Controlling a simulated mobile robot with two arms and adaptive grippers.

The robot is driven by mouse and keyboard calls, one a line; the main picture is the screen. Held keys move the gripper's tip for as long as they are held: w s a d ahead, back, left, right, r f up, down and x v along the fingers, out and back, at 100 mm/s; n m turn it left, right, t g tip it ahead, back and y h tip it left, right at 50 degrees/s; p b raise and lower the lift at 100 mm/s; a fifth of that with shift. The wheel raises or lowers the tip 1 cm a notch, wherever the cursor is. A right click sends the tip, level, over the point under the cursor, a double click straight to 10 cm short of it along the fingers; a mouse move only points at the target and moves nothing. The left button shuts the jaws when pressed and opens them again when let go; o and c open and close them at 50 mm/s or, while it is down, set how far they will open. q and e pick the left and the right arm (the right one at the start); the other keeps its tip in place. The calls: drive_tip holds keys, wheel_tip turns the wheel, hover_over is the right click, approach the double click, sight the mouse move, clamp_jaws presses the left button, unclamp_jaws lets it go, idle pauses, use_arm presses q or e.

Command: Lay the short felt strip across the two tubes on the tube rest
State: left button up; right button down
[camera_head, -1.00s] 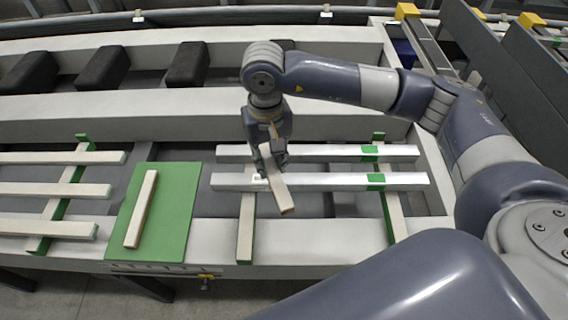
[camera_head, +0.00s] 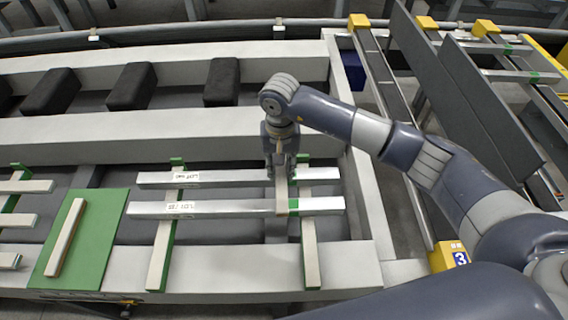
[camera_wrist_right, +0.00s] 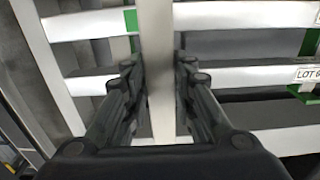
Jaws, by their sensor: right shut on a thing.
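Two silver tubes lie side by side on the tube rest, the far tube (camera_head: 225,179) and the near tube (camera_head: 235,208). The tube rest has pale cross bars (camera_head: 310,255) with green ends. My right gripper (camera_head: 281,166) points down above the far tube, shut on the short felt strip (camera_head: 282,195). The strip spans crosswise over both tubes, just left of a green band on the near tube. In the right wrist view the strip (camera_wrist_right: 156,60) runs between the fingers (camera_wrist_right: 158,85). Whether it touches the tubes I cannot tell. My left gripper is not in view.
A green mat (camera_head: 100,225) with a longer pale strip (camera_head: 65,237) lies to the left. More pale bars (camera_head: 25,186) are at the far left. Several black blocks (camera_head: 132,86) stand in the back channel. Grey upright plates (camera_head: 470,100) stand at the right.

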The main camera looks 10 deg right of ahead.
sight(281, 170)
wheel_tip(281, 170, down, 3)
drive_tip(key=shift+f+b, duration=0.15)
drive_tip(key=shift+b, duration=0.35)
drive_tip(key=shift+f+b, duration=0.35)
drive_tip(key=shift+f, duration=0.7)
drive_tip(key=shift+f+b, duration=0.3)
drive_tip(key=shift+b, duration=0.05)
drive_tip(key=shift+f+b, duration=0.3)
drive_tip(key=shift+b, duration=0.05)
drive_tip(key=c, duration=1.2)
unclamp_jaws()
drive_tip(key=shift+c, duration=0.2)
wheel_tip(281, 170, up, 12)
drive_tip(key=shift+r, duration=0.1)
